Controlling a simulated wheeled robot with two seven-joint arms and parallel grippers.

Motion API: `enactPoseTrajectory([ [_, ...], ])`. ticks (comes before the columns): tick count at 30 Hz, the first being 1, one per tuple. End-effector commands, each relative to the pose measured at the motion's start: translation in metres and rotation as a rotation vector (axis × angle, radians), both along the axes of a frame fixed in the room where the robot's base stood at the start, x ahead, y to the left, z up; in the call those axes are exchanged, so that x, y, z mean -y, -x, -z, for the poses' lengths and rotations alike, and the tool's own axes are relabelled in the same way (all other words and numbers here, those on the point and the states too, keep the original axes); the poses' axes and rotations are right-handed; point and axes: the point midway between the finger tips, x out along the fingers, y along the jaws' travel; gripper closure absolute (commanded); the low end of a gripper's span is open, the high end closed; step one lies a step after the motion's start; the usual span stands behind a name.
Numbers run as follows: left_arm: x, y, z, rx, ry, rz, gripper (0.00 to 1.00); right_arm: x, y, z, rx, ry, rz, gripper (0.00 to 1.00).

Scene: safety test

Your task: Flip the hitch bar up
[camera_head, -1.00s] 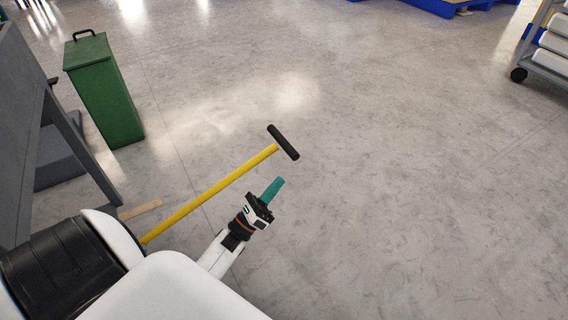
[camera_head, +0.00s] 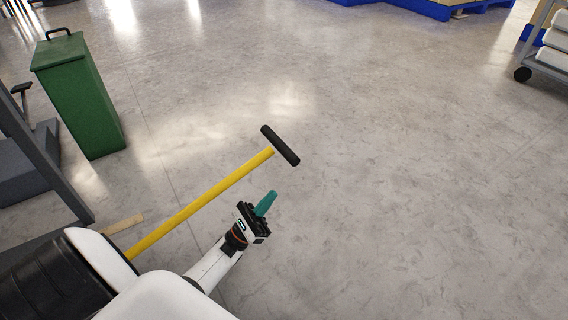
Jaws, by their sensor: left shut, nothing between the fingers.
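The hitch bar is a yellow pole (camera_head: 205,200) with a black T-shaped handle (camera_head: 280,145) at its far end. It slants from the lower left, where my own body hides its base, up to the handle near the middle of the view. My left gripper (camera_head: 266,204) has teal fingers and is shut and empty. It is below and to the right of the pole, a little short of the handle, and looks apart from both. My right gripper is not in view.
A green bin (camera_head: 82,98) with a black top handle stands at the upper left. A grey metal frame (camera_head: 45,165) is at the left edge. A wheeled rack (camera_head: 548,55) and blue pallets (camera_head: 400,6) are far off. The floor at right is clear.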

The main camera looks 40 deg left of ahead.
Motion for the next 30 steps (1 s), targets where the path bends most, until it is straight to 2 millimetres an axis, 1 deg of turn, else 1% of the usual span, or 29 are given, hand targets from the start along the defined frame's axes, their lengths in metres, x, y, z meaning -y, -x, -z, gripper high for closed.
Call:
enactPoseTrajectory([
  [5,0.005,-0.011,-0.012,0.005,0.0,0.002,1.0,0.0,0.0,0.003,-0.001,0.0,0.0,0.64],
  [10,0.015,-0.033,-0.036,0.005,0.001,0.003,1.0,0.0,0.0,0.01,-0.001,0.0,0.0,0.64],
  [17,0.029,-0.066,-0.071,0.005,-0.002,0.004,1.0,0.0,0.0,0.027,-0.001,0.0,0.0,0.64],
  [18,0.026,-0.061,-0.074,0.001,-0.003,0.001,1.0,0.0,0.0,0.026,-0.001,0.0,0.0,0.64],
  [22,0.023,-0.053,-0.088,0.001,-0.001,0.003,1.0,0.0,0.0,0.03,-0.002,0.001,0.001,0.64],
  [30,0.019,-0.045,-0.103,-0.001,0.0,0.001,1.0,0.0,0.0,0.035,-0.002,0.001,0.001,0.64],
])
